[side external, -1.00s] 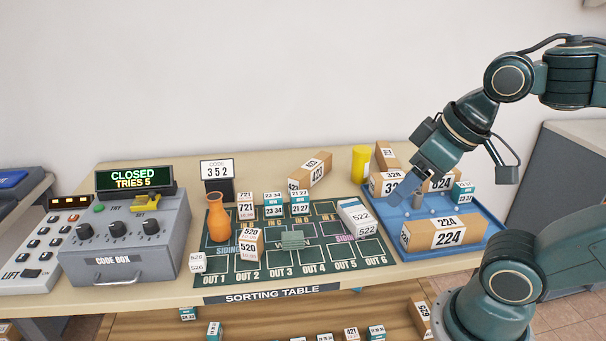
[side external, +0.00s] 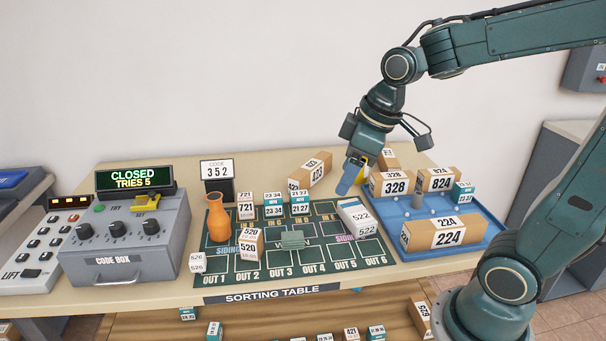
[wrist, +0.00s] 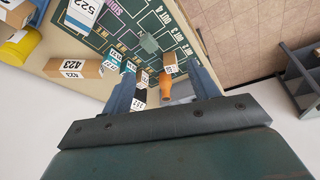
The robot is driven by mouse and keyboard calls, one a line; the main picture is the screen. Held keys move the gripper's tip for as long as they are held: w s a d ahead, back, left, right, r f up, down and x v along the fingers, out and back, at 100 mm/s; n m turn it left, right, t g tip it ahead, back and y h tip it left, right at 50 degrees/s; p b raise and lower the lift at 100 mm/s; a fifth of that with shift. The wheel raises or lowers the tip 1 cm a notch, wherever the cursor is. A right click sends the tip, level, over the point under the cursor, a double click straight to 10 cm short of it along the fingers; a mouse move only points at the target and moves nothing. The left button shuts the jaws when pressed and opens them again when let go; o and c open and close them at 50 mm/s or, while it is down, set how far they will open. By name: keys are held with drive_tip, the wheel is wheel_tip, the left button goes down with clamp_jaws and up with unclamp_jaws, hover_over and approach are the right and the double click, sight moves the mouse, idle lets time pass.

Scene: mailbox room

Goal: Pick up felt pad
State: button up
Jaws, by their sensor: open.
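A small grey-green block, which looks like the felt pad (side external: 292,239), lies on the dark green sorting mat (side external: 380,258), near its middle. It also shows in the wrist view (wrist: 149,43) near the top centre. My gripper (side external: 346,188) is above the back of the table, right of and behind the pad, well apart from it. In the wrist view my gripper (wrist: 163,88) shows two spread fingers with nothing held between them.
A white box marked 522 (side external: 357,218) stands on the mat right of the pad. An orange vase (side external: 218,222) and a box marked 520 (side external: 250,245) stand left. A blue tray (side external: 473,243) with several parcels lies right. A yellow cylinder (side external: 362,164) is partly hidden behind my gripper.

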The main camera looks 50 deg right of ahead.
drive_tip(key=w+d+f+n+g+y, duration=0.1)
drive_tip(key=w+d+f+n, duration=0.3)
drive_tip(key=w+f, duration=0.6)
drive_tip(key=shift+w+d+f+g+y, duration=0.15)
drive_tip(key=shift+w+d+g+y, duration=0.15)
drive_tip(key=shift+w+y, duration=0.15)
drive_tip(key=shift+w+a+f, duration=0.1)
hover_over(294, 235)
drive_tip(key=s+d, duration=0.1)
drive_tip(key=shift+s+d+f, duration=0.1)
drive_tip(key=shift+s+f, duration=0.05)
drive_tip(key=shift+f, duration=3.85)
drive_tip(key=shift+f, duration=0.1)
drive_tip(key=shift+x, duration=2.5)
drive_tip(key=shift+c, duration=0.2)
drive_tip(key=c, duration=1)
